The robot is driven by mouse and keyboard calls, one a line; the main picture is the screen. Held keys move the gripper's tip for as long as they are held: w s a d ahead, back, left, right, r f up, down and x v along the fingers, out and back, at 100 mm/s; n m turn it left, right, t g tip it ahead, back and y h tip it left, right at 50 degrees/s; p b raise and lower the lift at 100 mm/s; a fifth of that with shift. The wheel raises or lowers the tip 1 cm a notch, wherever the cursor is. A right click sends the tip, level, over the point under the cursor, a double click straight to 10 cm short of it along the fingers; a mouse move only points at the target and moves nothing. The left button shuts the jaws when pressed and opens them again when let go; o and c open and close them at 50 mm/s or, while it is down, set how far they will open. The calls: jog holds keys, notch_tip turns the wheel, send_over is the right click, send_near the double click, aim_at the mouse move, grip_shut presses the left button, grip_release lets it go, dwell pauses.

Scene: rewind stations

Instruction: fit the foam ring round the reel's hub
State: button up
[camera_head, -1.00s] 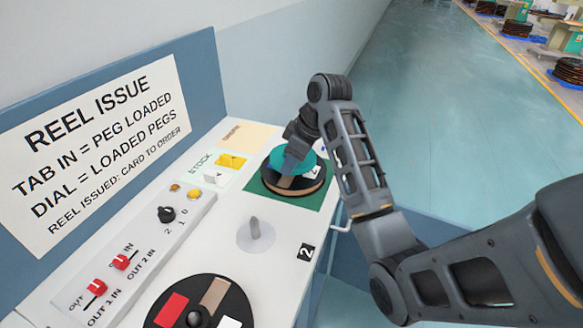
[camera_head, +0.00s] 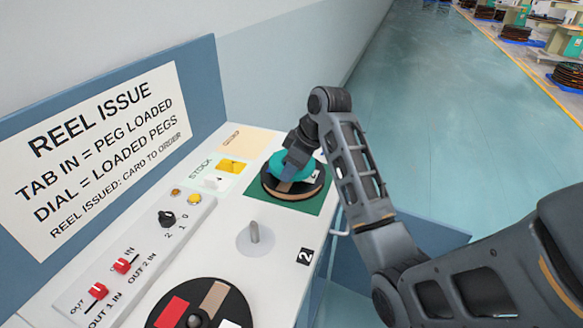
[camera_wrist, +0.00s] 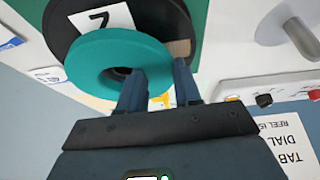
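The teal foam ring (camera_head: 279,168) is in my gripper (camera_head: 292,172) over the reel at the back of the bench. In the wrist view, the ring (camera_wrist: 88,58) lies between my two fingers (camera_wrist: 158,90), one inside its hole and one outside its rim. The ring looks tilted and off-centre to the reel. The black reel (camera_head: 290,193) lies on a green mat (camera_head: 322,201); it also shows in the wrist view (camera_wrist: 62,18) with a white label. The reel's hub is hidden behind the ring and gripper. I cannot tell whether ring and reel touch.
A bare upright peg on a pale disc (camera_head: 254,236) stands nearer me. Another black reel (camera_head: 225,290) with red and white patches lies at the front. A switch panel (camera_head: 150,245) runs along the left, below the sign board (camera_head: 95,150). Yellow pieces (camera_head: 230,166) lie in the stock area.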

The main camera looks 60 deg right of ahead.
aim_at(292, 180)
jog(key=o, duration=0.4)
jog(key=f, duration=0.3)
jog(key=shift+s+a, duration=0.25)
jog(key=shift+s, duration=0.05)
jog(key=shift+o, duration=0.3)
jog(key=shift+d+r, duration=0.1)
jog(key=shift+r, duration=0.5)
jog(key=w+p+v, duration=0.1)
jog(key=p+v, duration=0.3)
jog(key=v, duration=0.8)
jog(key=shift+d+r, duration=0.3)
jog(key=shift+r, duration=0.1)
jog(key=shift+a, duration=0.15)
